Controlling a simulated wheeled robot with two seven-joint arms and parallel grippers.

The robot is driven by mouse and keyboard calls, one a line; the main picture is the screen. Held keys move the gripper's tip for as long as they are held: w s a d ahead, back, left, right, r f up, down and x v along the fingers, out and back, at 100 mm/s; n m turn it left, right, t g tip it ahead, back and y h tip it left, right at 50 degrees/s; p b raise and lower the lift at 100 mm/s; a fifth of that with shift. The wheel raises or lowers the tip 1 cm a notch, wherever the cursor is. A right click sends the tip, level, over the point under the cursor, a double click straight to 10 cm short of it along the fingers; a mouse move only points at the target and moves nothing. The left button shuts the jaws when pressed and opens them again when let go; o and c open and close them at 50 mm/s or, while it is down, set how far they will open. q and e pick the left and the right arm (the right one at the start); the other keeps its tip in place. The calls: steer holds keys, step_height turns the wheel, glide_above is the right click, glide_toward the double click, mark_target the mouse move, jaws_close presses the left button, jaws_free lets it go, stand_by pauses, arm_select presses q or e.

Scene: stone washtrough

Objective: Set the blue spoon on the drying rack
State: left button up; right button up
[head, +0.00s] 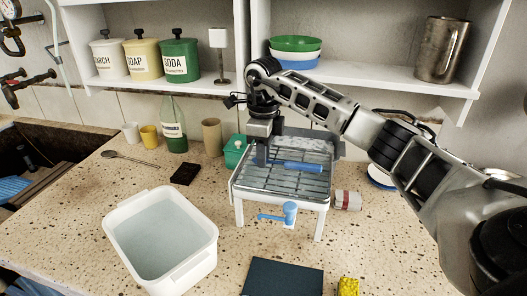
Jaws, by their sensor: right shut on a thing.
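The drying rack (236,187) is a white-legged stand with a grey slatted top on the speckled counter. A long blue piece (303,166), which looks like the blue spoon, lies along the slats or just above them. Its left end meets my right gripper (263,160), which reaches down over the rack's left part. This gripper is shut on the spoon, and its jaws hide the spoon's held end. I cannot tell if the spoon touches the slats. My left gripper is not in view.
A blue fitting (290,212) shows at the rack's front. A white basin (206,245) stands front left, a dark block (185,174) behind it. A green bottle (173,130), cups and a teal box (235,151) stand behind. A dark mat (283,278) and yellow sponge (348,287) lie in front.

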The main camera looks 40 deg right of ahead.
steer(key=shift+f, duration=0.2)
steer(key=o, duration=1)
steer(key=shift+r, duration=0.1)
step_height(320, 180, up, 12)
steer(key=shift+r, duration=0.15)
